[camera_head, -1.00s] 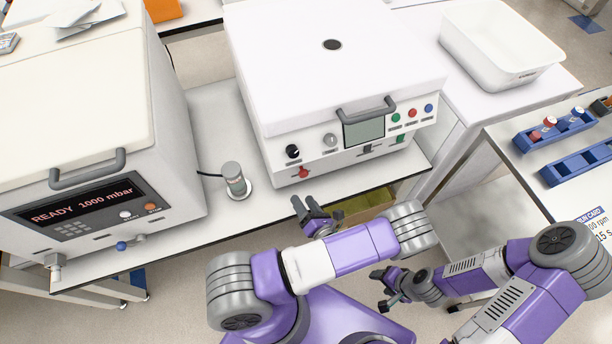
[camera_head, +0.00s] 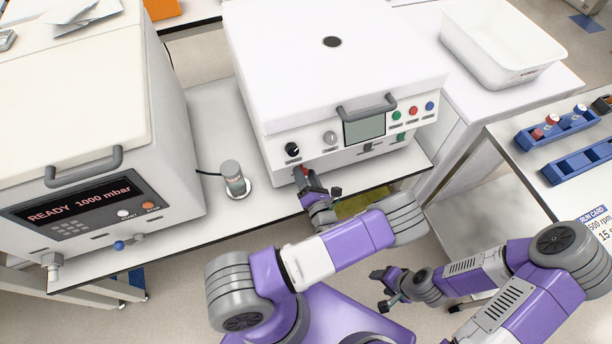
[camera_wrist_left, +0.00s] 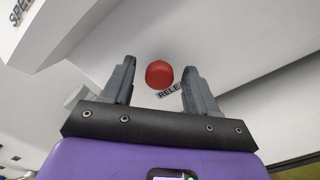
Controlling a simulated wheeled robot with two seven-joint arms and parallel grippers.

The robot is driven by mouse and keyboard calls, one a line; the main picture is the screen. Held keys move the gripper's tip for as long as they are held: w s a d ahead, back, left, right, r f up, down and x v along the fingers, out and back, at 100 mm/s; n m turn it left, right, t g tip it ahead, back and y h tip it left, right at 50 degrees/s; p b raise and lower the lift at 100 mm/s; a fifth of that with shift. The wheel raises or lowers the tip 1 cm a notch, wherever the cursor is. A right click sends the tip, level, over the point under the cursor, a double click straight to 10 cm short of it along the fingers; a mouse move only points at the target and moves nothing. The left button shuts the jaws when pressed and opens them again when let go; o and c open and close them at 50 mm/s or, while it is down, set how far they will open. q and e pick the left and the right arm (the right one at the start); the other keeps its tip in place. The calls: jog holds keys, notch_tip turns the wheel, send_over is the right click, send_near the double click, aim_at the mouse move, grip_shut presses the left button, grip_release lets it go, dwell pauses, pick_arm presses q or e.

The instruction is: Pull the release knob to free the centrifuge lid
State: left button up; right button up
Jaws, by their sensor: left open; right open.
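The white centrifuge (camera_head: 330,60) stands on the bench with its lid closed and a grey handle (camera_head: 367,108) at the front. Its red release knob (camera_wrist_left: 159,75) shows in the left wrist view between my open left fingers, with a partly hidden "RELE" label behind it. No finger visibly touches the knob. In the head view my left gripper (camera_head: 310,183) is right at the lower left front of the centrifuge and covers most of the knob. My right gripper (camera_head: 384,288) is open and empty, low in front of the bench.
A white instrument (camera_head: 80,120) reading "READY 1000 mbar" stands to the left. A small grey cylinder (camera_head: 233,178) sits on the bench between the two machines. A white tub (camera_head: 500,45) and blue racks (camera_head: 575,165) are to the right.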

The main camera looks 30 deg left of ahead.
pick_arm(q)
grip_shut()
jog(key=shift+p+v, duration=0.45)
jog(key=shift+v, duration=0.55)
grip_release()
jog(key=v, duration=0.7)
jog(key=shift+s+d+p, duration=0.15)
jog(key=shift+s+p, duration=0.1)
jog(key=shift+p, duration=0.2)
